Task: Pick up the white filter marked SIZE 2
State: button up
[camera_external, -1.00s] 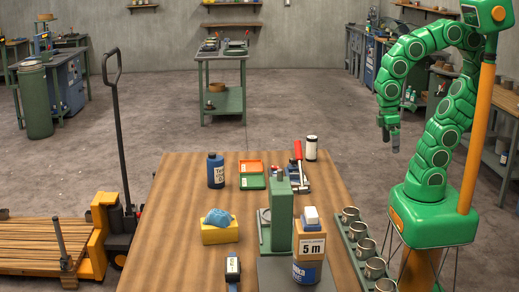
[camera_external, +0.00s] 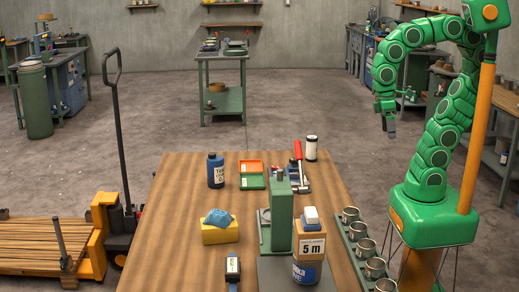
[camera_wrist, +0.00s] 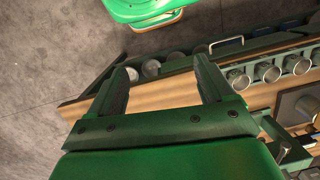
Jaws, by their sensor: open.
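My gripper (camera_external: 389,131) hangs in the air to the right of the table, beyond its right edge and clear of everything on it. In the wrist view my gripper (camera_wrist: 162,75) is open, with nothing between its fingers. I cannot read a SIZE 2 mark on anything. A white cylinder with a dark top (camera_external: 311,150) stands at the table's far right; I cannot tell whether it is the filter. In the wrist view small round pale things (camera_wrist: 132,74) sit in a row beyond the fingers, partly hidden by them, too small to identify.
Metal cups (camera_external: 365,248) stand in a rack along the wooden table's (camera_external: 180,250) right edge. A green stand (camera_external: 280,220), a 5 m box (camera_external: 309,243), a blue bottle (camera_external: 215,171), a yellow block (camera_external: 219,233) and a red-handled tool (camera_external: 299,160) occupy the table.

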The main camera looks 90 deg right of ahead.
jog(key=w+d+m+t+y, duration=0.4)
jog(key=w+d+m+y, duration=0.55)
jog(key=w+m, duration=0.6)
jog(key=d+m+t+h, duration=0.2)
jog(key=d+m+t, duration=0.85)
jog(key=d, duration=1.65)
jog(key=m+g, duration=0.1)
jog(key=g, duration=0.1)
send_near(308, 148)
jog(key=shift+x, duration=4.6)
jog(key=shift+d+r, duration=0.1)
